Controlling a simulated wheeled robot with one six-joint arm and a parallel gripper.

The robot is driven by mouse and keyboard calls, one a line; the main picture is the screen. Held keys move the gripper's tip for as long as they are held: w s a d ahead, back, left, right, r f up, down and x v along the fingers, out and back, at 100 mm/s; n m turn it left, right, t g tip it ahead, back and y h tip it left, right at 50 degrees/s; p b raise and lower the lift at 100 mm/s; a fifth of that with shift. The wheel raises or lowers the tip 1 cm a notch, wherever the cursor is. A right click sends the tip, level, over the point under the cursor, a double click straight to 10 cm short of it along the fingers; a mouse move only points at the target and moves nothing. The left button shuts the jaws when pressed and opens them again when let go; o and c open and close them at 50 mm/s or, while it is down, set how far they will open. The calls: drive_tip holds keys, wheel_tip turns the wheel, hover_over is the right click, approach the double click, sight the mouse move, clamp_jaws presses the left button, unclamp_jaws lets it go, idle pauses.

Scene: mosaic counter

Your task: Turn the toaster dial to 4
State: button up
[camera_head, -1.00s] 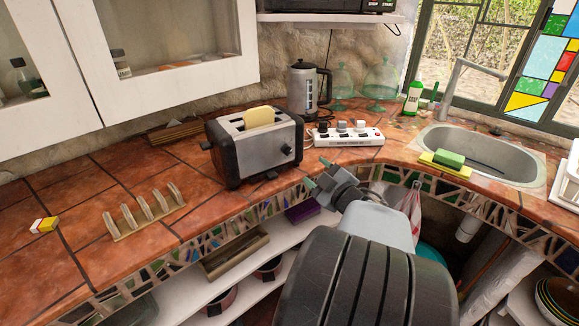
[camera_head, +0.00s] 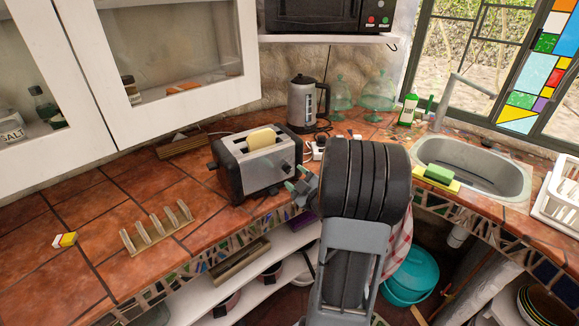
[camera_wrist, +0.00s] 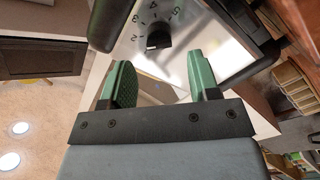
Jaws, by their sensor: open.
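The silver and black toaster (camera_head: 262,171) stands on the tiled counter with a slice of bread (camera_head: 261,138) in its top. Its dark dial (camera_head: 285,166) is on the silver end panel. In the wrist view the dial (camera_wrist: 159,37) sits just beyond the fingertips, with numbers around it and a pale mark at its lower left side, below the 2. My gripper (camera_head: 297,181) is open, with green fingers. In the wrist view my gripper (camera_wrist: 159,68) faces the panel, the dial roughly centred between the fingers but apart from them.
A power strip (camera_head: 318,152) and a kettle (camera_head: 302,105) stand behind the toaster. A wooden rack (camera_head: 155,238) lies on the counter to the left. The sink (camera_head: 480,172) with a green sponge (camera_head: 438,173) is to the right. Open shelves lie under the counter.

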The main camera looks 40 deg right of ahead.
sight(289, 171)
drive_tip(key=shift+w+d, duration=0.2)
drive_tip(key=shift+w, duration=1.95)
drive_tip(key=c, duration=0.9)
